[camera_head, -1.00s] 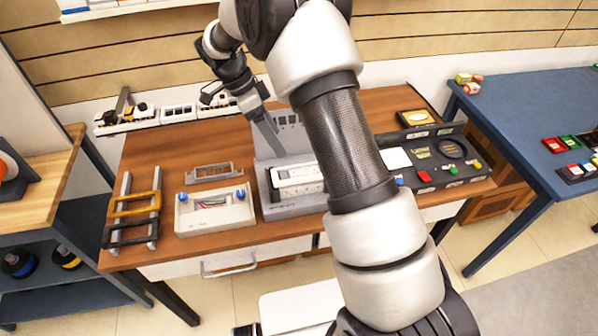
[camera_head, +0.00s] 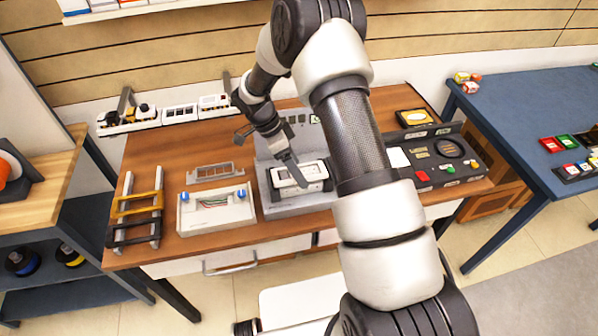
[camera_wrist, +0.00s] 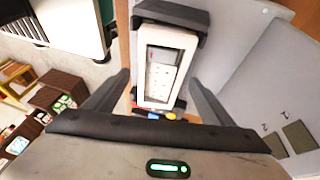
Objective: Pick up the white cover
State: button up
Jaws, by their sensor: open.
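What looks like the white cover (camera_head: 303,176) is a small white rounded piece with a panel in its face, sitting in a grey fixture (camera_head: 262,200) on the brown table. In the wrist view the white cover (camera_wrist: 150,98) lies ahead between my fingers, with dark blocks at its ends. In the wrist view my gripper (camera_wrist: 158,74) is open, fingers apart on either side of the cover. I cannot tell whether they touch it.
A white box with blue knobs (camera_head: 214,215) and a grey frame (camera_head: 213,172) stand to the left, beside a rack with yellow and black handles (camera_head: 138,205). A dark button panel (camera_head: 440,160) is on the right.

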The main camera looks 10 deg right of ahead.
jog(key=shift+c, duration=0.3)
jog(key=c, duration=1.2)
notch_tip(320, 180, up, 10)
jog(key=shift+r+b, duration=0.1)
jog(key=shift+b, duration=0.45)
